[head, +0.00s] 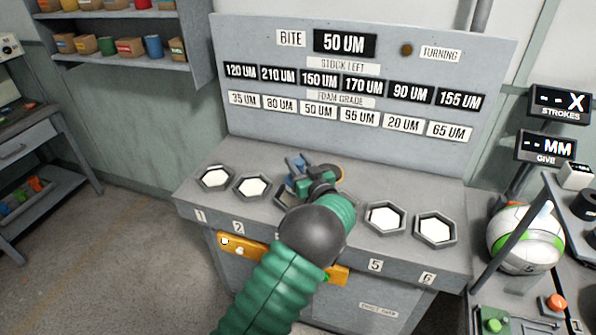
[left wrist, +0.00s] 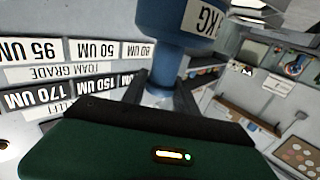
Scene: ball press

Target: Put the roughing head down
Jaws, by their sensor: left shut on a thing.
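The roughing head is a blue cylinder (left wrist: 155,22) with a white label ending in "KG" in the left wrist view, with a narrower blue neck below. My left gripper (left wrist: 160,98) is shut on that neck, one dark finger on each side. In the head view, my left gripper (head: 304,172) is over the middle of the grey bench, and a small blue part of the head (head: 296,163) shows beyond it. My arm hides most of the head and the middle sockets, so I cannot tell whether it touches the bench. My right gripper is in neither view.
Hexagonal sockets with white pads line the bench (head: 187,195), including socket 1 (head: 214,178), socket 2 (head: 252,186), socket 5 (head: 385,218) and socket 6 (head: 434,228). A sign board (head: 270,40) stands behind, reading bite 50 UM. A white-green ball (head: 522,240) is at right.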

